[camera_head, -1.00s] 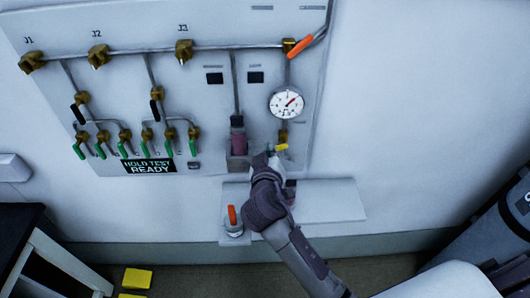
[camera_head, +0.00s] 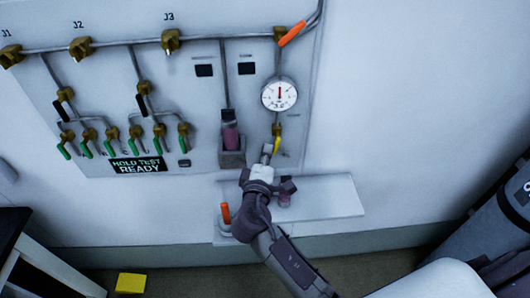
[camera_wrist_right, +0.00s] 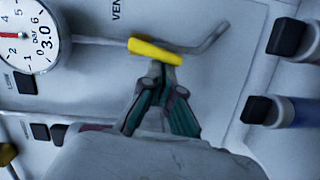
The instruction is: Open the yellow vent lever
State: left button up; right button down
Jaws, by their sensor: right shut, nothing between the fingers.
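The yellow vent lever (camera_head: 276,144) is below the round gauge (camera_head: 280,94) on the wall panel and hangs steeply downward along its pipe. In the right wrist view, the lever (camera_wrist_right: 155,52) is a yellow bar lying across the picture just past my fingertips. My right gripper (camera_head: 266,152) is shut and empty, with its tips close beside the lever. In the wrist view the tips (camera_wrist_right: 160,70) meet right at the lever; I cannot tell whether they touch it. The gauge needle points about straight up. My left gripper is not in view.
A pale shelf (camera_head: 330,196) juts out below the panel, under my right arm. An orange-handled fitting (camera_head: 225,213) is at its left end. An orange lever (camera_head: 292,34) is above the gauge. Several green-handled valves are at left. A grey cylinder (camera_head: 512,215) stands at right.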

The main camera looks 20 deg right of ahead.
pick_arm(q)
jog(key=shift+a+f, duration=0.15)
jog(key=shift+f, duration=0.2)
pick_arm(e)
jog(key=shift+d+f+n, duration=0.25)
jog(key=shift+f+n, duration=0.05)
jog(key=shift+n, duration=0.7)
jog(key=shift+t, duration=0.3)
pick_arm(q)
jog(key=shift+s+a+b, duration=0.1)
jog(key=shift+b, duration=0.2)
